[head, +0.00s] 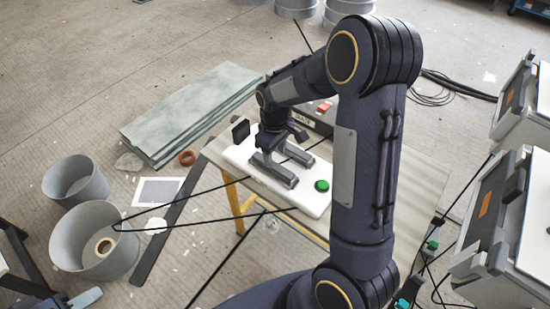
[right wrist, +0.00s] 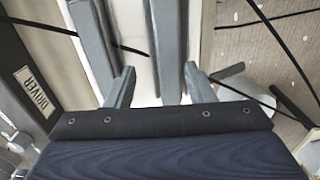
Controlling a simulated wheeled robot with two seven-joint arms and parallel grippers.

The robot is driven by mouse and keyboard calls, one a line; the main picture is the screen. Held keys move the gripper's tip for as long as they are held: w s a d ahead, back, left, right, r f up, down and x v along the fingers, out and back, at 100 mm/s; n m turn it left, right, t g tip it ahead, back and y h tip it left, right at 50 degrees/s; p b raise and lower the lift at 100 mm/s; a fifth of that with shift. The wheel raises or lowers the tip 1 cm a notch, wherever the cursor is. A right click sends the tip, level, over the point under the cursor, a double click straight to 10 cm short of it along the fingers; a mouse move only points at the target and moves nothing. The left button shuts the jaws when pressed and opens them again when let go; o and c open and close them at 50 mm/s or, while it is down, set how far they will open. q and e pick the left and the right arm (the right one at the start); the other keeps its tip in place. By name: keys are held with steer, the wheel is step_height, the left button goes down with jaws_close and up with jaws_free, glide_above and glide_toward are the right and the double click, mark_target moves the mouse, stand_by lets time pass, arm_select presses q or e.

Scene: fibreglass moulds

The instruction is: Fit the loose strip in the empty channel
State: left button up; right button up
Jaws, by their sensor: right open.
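A white board (head: 312,200) lies on the table. Two grey bars lie on it side by side, a near one (head: 273,170) and a far one (head: 303,155), with a gap between. They also show in the right wrist view as a left bar (right wrist: 93,35) and a right bar (right wrist: 175,45). I cannot tell which part is the loose strip or the empty channel. My right gripper (head: 281,150) is over the bars, pointing down. In the right wrist view its fingers (right wrist: 159,72) are apart, with the right bar's end between them. Contact is unclear. My left gripper is not in view.
A green button (head: 322,185) and a black block (head: 240,130) sit on the board. A box with a red switch (head: 324,107), labelled DRIVER (right wrist: 36,92), stands behind. Thin black lines cross the area. Buckets (head: 92,243) and green slabs (head: 190,110) are on the floor.

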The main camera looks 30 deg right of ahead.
mark_target(275, 162)
step_height(275, 162, up, 7)
steer(key=s+a+r+m+t+y, duration=0.3)
steer(key=s+r, duration=0.5)
steer(key=s, duration=0.4)
steer(key=s+a+m+t, duration=0.2)
steer(key=s+a+m, duration=0.1)
steer(key=s, duration=0.7)
steer(key=shift+a+r+t+y+p, duration=0.3)
steer(key=shift+a+y, duration=0.1)
steer(key=shift+a, duration=0.25)
step_height(275, 162, up, 3)
steer(key=p, duration=0.2)
steer(key=shift+f+p, duration=0.2)
steer(key=shift+p, duration=0.15)
steer(key=shift+s+d, duration=0.1)
